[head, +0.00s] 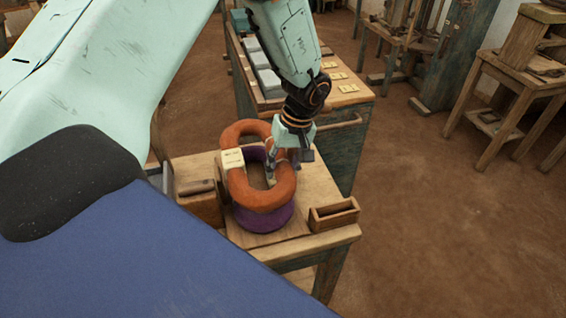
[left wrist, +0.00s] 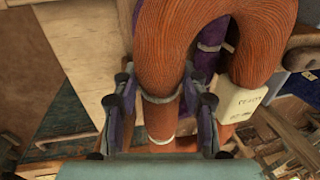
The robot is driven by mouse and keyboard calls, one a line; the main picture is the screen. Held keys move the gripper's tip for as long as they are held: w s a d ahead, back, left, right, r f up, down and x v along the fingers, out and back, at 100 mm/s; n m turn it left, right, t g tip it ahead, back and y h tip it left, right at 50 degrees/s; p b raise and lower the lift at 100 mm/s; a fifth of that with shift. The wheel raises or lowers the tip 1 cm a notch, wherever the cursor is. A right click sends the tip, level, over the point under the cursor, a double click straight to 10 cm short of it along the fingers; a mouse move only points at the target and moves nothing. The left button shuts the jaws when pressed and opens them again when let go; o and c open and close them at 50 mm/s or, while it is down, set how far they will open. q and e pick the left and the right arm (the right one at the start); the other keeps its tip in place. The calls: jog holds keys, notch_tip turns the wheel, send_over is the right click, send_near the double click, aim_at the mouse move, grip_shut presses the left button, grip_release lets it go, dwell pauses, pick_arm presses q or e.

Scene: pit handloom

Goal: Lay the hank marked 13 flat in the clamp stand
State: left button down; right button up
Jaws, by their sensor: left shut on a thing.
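A thick orange hank (head: 265,200), a long loop with a pale tag (head: 232,158), is over a purple hank (head: 265,220) on a small wooden table. The tag also shows in the left wrist view (left wrist: 243,103); its number is too small to read. My left gripper (head: 271,172) points down into the loop. In the left wrist view its fingers (left wrist: 163,112) are on both sides of one orange strand, shut on it. Whether the orange hank touches the purple one is not clear. I cannot make out the clamp stand for certain. My right gripper is not in view.
A small open wooden box (head: 333,214) stands right of the hanks. A long bench (head: 350,97) with grey blocks (head: 266,80) and several yellow cards is behind. Wooden stools and loom frames stand at the upper right. The earth floor (head: 440,220) at right is clear.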

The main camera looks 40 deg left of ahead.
pick_arm(q)
jog(key=shift+a+f+b, duration=0.2)
jog(key=shift+f+b, duration=0.2)
jog(key=shift+f, duration=0.7)
jog(key=shift+d+f+b, duration=0.15)
jog(key=shift+f+b, duration=0.3)
jog(key=shift+f, duration=0.75)
jog(key=shift+w, duration=0.1)
jog(key=c, duration=0.6)
grip_release()
jog(key=shift+c, duration=0.2)
jog(key=r, duration=0.4)
jog(key=w+d+r, duration=0.1)
jog(key=r, duration=0.6)
jog(key=shift+w+d+r, duration=0.25)
jog(key=shift+d+r, duration=0.05)
jog(key=shift+r, duration=0.1)
jog(key=shift+d, duration=0.1)
